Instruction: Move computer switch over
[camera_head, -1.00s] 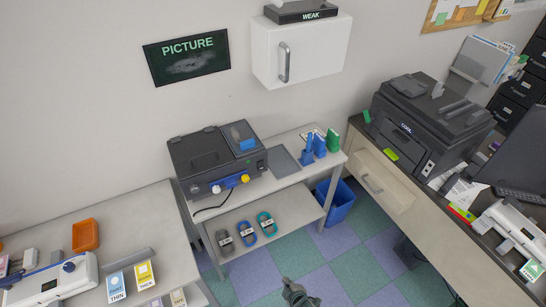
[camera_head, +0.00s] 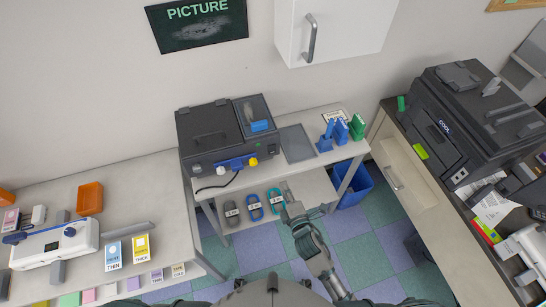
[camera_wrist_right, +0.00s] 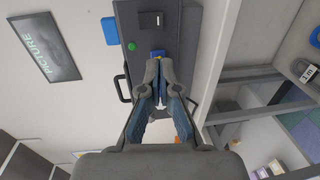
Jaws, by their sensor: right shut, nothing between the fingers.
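A dark machine (camera_head: 212,140) stands on the white table against the wall. It has a blue bar with a white knob and a yellow knob (camera_head: 253,162) on its front. In the right wrist view its dark casing (camera_wrist_right: 170,60) shows a green button (camera_wrist_right: 131,47) and a small black square with a white mark (camera_wrist_right: 152,19), which may be a switch. No label names the computer switch. My right gripper (camera_head: 286,187) is shut and empty in front of the table's right part; its fingers (camera_wrist_right: 159,62) point toward the casing in the wrist view, contact unclear. My left gripper is out of view.
Several coiled cables (camera_head: 254,207) lie on the lower shelf. Blue and green holders (camera_head: 341,131) stand right of a grey plate (camera_head: 296,144). A blue bin (camera_head: 357,187) is on the floor. A black printer (camera_head: 470,125) stands right, a cabinet (camera_head: 335,28) hangs above.

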